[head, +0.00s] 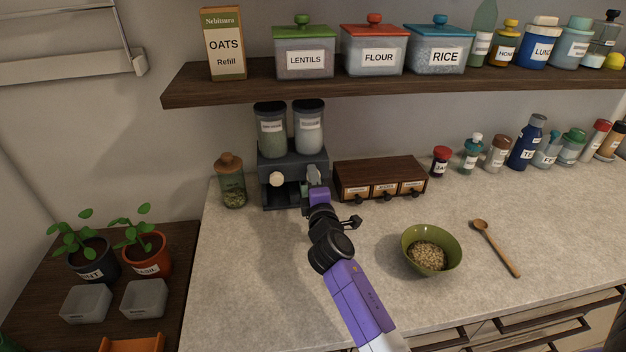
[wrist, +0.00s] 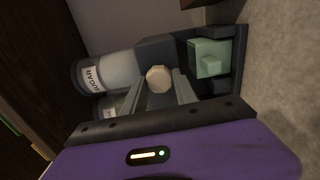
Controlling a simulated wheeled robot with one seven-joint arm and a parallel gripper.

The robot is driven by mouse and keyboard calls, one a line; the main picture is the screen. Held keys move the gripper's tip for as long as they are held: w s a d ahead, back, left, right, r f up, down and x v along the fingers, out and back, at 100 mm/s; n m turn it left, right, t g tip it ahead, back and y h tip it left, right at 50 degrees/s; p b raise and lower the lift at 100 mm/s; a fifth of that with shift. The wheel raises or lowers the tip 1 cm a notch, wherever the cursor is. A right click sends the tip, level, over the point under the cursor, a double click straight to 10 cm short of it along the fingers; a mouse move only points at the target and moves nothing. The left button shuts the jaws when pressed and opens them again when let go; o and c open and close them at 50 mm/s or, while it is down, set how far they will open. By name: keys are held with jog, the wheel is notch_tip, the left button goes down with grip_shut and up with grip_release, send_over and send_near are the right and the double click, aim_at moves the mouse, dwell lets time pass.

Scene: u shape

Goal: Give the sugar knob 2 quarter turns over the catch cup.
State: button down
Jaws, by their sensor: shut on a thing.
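The dark dispenser (head: 290,160) stands on the counter by the wall with two clear canisters on top. The right canister (head: 308,128) reads SUGAR in the wrist view (wrist: 98,75). My gripper (head: 314,174) is at the right half of the dispenser's front. In the wrist view its two grey fingers close around the round cream sugar knob (wrist: 158,78). The fingers hide that knob in the head view. The pale green catch cup (wrist: 208,58) sits in the dispenser's lower bay, below the sugar side. My wrist mostly hides it in the head view.
A second cream knob (head: 277,179) is on the dispenser's left side. A corked jar (head: 231,182) stands left of it, and a wooden drawer box (head: 380,178) stands close on the right. A green bowl of grain (head: 431,250) and a wooden spoon (head: 497,248) lie farther right.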

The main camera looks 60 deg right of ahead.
jog(key=shift+a, duration=0.1)
jog(key=c, duration=1)
grip_release()
jog(key=b+v, duration=0.2)
jog(key=v, duration=0.5)
jog(key=shift+s+a, duration=0.2)
jog(key=shift+a, duration=0.1)
